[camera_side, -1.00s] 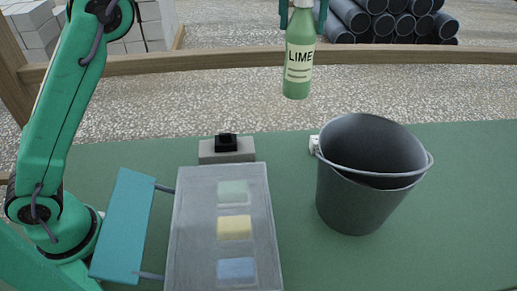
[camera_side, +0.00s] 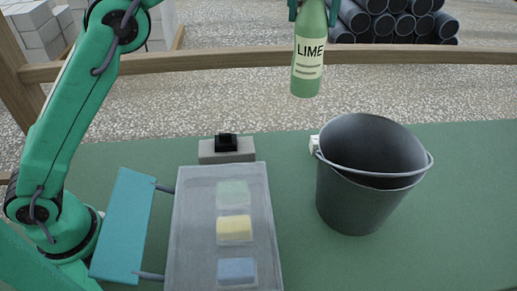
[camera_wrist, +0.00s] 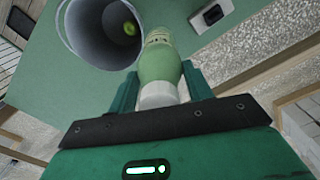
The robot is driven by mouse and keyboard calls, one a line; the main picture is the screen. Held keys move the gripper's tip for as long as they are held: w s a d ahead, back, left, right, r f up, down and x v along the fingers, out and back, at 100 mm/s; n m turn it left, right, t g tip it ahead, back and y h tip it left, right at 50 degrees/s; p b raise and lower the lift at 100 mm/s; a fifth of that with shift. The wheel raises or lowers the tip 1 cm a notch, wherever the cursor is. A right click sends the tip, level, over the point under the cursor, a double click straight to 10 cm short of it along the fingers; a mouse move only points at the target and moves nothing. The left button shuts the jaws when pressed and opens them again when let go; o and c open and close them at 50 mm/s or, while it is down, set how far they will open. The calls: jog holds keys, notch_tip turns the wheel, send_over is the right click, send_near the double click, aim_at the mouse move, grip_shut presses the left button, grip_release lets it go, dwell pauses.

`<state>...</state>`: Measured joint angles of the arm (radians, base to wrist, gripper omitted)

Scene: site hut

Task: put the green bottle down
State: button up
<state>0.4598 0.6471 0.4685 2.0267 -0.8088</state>
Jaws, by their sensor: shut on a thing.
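The green bottle (camera_side: 308,70) with a cream "LIME" label hangs in the air, nearly upright and slightly tilted, its base well above the table. In the side view it is left of and higher than the dark grey bucket (camera_side: 360,195). My gripper (camera_side: 313,8) is at the top edge of that view, shut on the bottle's upper part. In the wrist view the bottle (camera_wrist: 158,62) sits between the fingers of my gripper (camera_wrist: 162,85), white end toward me, with the bucket (camera_wrist: 75,45) beside its far end.
The bucket has a wire handle, and a small yellow-green round thing (camera_wrist: 129,28) shows inside. A grey case (camera_side: 195,245) with green, yellow and blue blocks and a teal panel (camera_side: 124,225) is left. A black switch block (camera_side: 227,150) stands behind. The green table (camera_side: 470,220) is clear at right.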

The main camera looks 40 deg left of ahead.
jog(key=s+d+f+m, duration=0.1)
jog(key=s+d+m, duration=0.2)
jog(key=s+d, duration=1.15)
notch_tip(320, 180, down, 27)
jog(key=shift+s+a, duration=0.25)
jog(key=shift+s, duration=0.1)
dwell(0.7)
jog(key=shift+f, duration=0.2)
jog(key=o, duration=1.2)
jog(key=shift+r, duration=0.1)
notch_tip(320, 180, up, 12)
